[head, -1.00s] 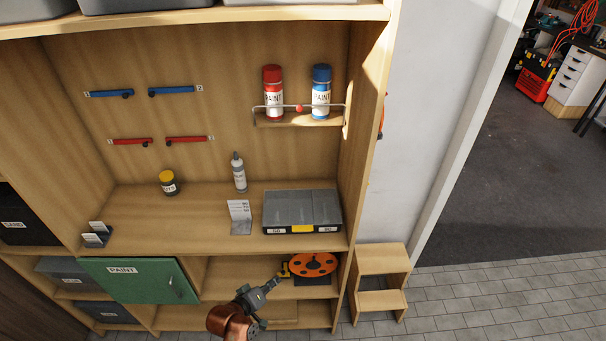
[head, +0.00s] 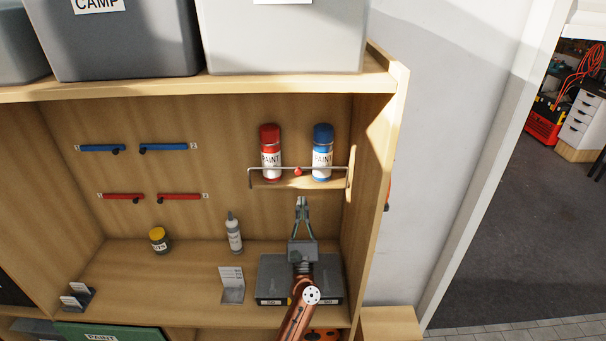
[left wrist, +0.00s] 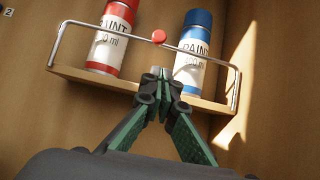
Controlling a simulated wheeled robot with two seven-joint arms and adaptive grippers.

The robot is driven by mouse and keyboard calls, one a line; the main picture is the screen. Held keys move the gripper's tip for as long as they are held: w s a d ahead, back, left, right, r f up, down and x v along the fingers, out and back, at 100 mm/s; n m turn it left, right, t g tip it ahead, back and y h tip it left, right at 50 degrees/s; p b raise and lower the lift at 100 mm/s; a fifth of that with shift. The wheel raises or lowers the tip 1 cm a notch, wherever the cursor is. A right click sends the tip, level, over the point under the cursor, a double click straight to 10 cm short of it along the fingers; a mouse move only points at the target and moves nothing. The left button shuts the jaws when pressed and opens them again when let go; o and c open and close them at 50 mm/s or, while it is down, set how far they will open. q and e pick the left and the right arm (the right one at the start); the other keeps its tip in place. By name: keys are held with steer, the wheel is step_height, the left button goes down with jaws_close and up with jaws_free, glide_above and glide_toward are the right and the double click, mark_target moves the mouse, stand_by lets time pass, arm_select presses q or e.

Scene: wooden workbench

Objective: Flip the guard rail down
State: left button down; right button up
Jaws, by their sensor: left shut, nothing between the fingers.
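The guard rail (head: 325,168) is a thin metal bar, standing up across the front of a small wall shelf (head: 283,184). A red knob (head: 298,171) sits at its middle. A red paint can (head: 270,155) and a blue paint can (head: 322,155) stand behind the rail. In the left wrist view the rail (left wrist: 112,37) and its red knob (left wrist: 158,36) show above my fingertips. My left gripper (head: 302,200) is shut and empty, just below the shelf and the knob. In the left wrist view the gripper (left wrist: 161,75) overlaps the shelf's front edge; contact is unclear. My right gripper is out of view.
A grey case (head: 272,281) lies on the bench below my left arm. A grey bottle (head: 234,233), a yellow-lidded jar (head: 158,241) and a card stand (head: 232,285) stand to the left. The cabinet's side wall (head: 374,190) is close on the right.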

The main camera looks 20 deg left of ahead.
mark_target(298, 170)
arm_select(q)
steer(key=p+x, duration=0.3)
steer(key=x, duration=0.7)
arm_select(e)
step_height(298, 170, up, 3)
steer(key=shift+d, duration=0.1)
arm_select(q)
steer(key=shift+s, duration=0.1)
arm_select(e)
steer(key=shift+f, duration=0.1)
